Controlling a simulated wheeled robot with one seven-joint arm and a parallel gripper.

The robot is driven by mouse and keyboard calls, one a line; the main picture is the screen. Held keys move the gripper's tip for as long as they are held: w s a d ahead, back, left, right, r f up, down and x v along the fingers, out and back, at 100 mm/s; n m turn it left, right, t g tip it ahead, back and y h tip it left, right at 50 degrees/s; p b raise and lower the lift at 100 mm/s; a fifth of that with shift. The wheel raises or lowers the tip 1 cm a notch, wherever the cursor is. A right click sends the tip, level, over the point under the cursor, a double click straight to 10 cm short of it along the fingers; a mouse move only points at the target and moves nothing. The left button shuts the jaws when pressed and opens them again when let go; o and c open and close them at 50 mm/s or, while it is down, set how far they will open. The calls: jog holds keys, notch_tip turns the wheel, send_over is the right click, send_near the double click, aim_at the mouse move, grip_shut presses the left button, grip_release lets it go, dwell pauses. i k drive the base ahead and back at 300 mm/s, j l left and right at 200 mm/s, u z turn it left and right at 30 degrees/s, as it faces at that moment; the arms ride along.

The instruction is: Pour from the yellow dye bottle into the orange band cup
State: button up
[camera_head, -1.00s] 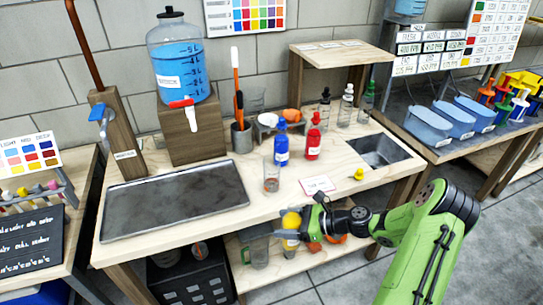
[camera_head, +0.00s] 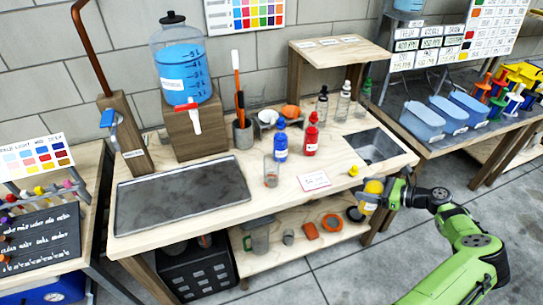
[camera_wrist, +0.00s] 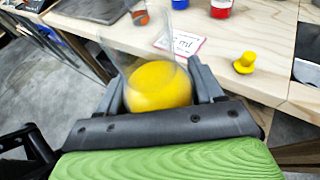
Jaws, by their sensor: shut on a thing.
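My gripper (camera_head: 384,192) is shut on the yellow dye bottle (camera_head: 373,187). It holds the bottle in the air just off the front edge of the table, right of the card. In the wrist view the bottle (camera_wrist: 158,86) is a rounded yellow body between the fingers, with a clear outline rising above it. The orange band cup (camera_head: 271,172) is a clear cup with an orange patch low on it. It stands on the table, left of and apart from the bottle, and partly shows in the wrist view (camera_wrist: 140,17).
A blue bottle (camera_head: 281,144) and a red bottle (camera_head: 311,138) stand behind the cup. A white card (camera_head: 314,181) and a yellow stopper-like piece (camera_head: 353,171) lie near the front edge. A metal tray (camera_head: 185,195) is at left, a sink (camera_head: 375,147) at right.

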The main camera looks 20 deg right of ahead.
aim_at(270, 161)
jog(key=i+j, duration=0.8)
